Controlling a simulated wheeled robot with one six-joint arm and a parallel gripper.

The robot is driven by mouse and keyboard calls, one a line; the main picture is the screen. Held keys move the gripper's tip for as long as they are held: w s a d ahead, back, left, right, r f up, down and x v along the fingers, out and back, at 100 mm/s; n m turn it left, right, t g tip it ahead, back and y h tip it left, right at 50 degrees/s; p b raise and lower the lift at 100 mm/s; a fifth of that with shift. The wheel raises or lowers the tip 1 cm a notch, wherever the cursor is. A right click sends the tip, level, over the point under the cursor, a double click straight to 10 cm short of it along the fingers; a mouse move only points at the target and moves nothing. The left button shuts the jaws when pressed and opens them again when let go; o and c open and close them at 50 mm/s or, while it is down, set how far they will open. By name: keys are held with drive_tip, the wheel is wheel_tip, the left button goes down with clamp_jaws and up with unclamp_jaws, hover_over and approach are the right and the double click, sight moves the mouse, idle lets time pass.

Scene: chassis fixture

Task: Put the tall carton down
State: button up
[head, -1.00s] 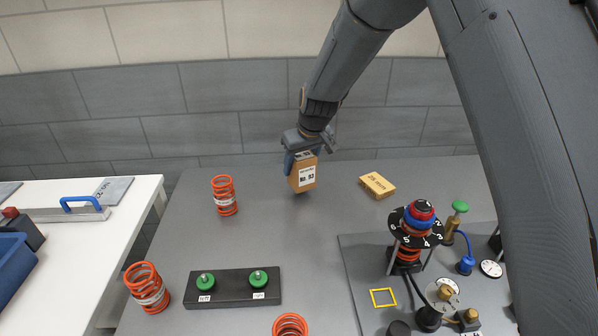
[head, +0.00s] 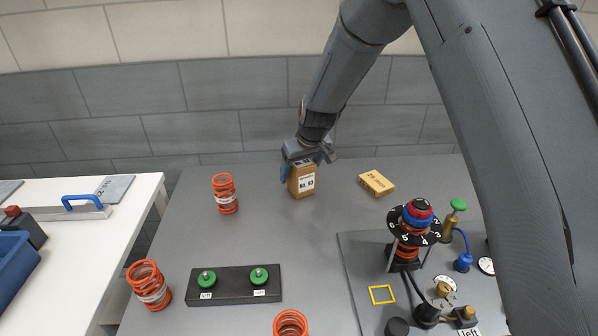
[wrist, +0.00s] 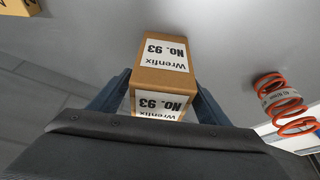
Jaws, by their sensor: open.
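The tall carton (head: 302,181) is a brown box with a white label. It stands upright on the grey bench top toward the back, in the head view. In the wrist view the carton (wrist: 162,68) shows its label reading "Wrenfix No. 93". My gripper (head: 303,168) is at the top of the carton, with its fingers apart on either side of it. In the wrist view the gripper fingers (wrist: 158,98) flank the carton's near end, with a small gap visible at the left. The carton's base seems to rest on the bench.
A flat yellow-brown box (head: 376,184) lies right of the carton. An orange spring (head: 225,194) stands to the left. A black block with green knobs (head: 233,285) is in front. A fixture with a numbered dial (head: 416,226) stands at right. Bench around the carton is clear.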

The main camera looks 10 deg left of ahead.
drive_tip(key=b+v, duration=0.3)
drive_tip(key=v, duration=0.9)
drive_tip(key=shift+r+b, duration=0.1)
drive_tip(key=shift+b, duration=0.3)
